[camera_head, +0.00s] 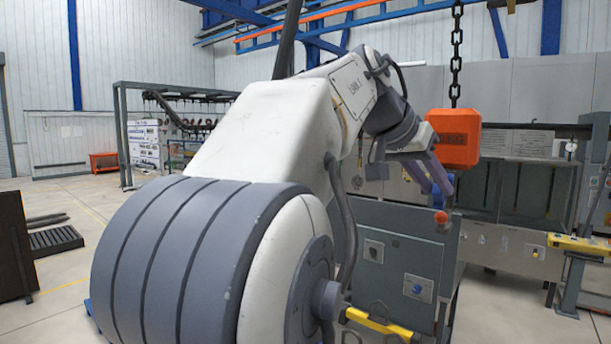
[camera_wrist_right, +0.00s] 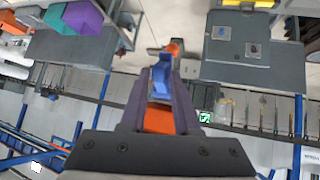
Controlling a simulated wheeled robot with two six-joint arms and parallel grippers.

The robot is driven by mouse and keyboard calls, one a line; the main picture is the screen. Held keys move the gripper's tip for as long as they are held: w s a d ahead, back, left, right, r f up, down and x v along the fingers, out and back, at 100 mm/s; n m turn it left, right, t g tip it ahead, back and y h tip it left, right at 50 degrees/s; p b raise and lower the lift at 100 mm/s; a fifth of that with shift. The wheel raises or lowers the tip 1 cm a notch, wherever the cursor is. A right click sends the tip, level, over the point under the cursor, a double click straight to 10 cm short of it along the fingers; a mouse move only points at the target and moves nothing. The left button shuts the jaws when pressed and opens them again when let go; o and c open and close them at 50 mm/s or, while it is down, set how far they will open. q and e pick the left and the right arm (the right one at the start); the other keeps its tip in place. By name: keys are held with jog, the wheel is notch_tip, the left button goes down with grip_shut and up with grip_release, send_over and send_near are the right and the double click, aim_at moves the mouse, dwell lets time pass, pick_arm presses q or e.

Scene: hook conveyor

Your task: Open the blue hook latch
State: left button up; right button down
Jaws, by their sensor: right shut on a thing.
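An orange hook block (camera_head: 455,137) hangs on a dark chain. A small blue latch (camera_head: 443,190) shows below it, partly covered by my right gripper (camera_head: 430,177). My right gripper's dark purple fingers reach the latch from the left. In the right wrist view the blue latch (camera_wrist_right: 161,82) sits between the two fingers (camera_wrist_right: 161,95), which are shut on it. The orange block (camera_wrist_right: 158,119) shows behind, between the finger bases. Whether the latch is swung open cannot be told. My left gripper is not in view.
A grey control cabinet (camera_head: 400,262) with switches stands below the hook. A yellow bar (camera_head: 378,322) runs along its front. Grey machinery (camera_head: 510,182) lines the back right. Open floor (camera_head: 65,290) lies at the left. My arm blocks much of the middle view.

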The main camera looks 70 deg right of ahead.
aim_at(435, 189)
jog(key=shift+s+a+r, duration=0.1)
jog(key=shift+s+r, duration=0.05)
jog(key=shift+r+y+p, duration=0.4)
jog(key=shift+r+y, duration=0.2)
jog(key=shift+r+t+y, duration=0.4)
jog(key=shift+r+y, duration=0.2)
jog(key=shift+d+r, duration=0.2)
jog(key=shift+r, duration=0.4)
jog(key=shift+d+r, duration=0.15)
jog(key=shift+r, duration=0.4)
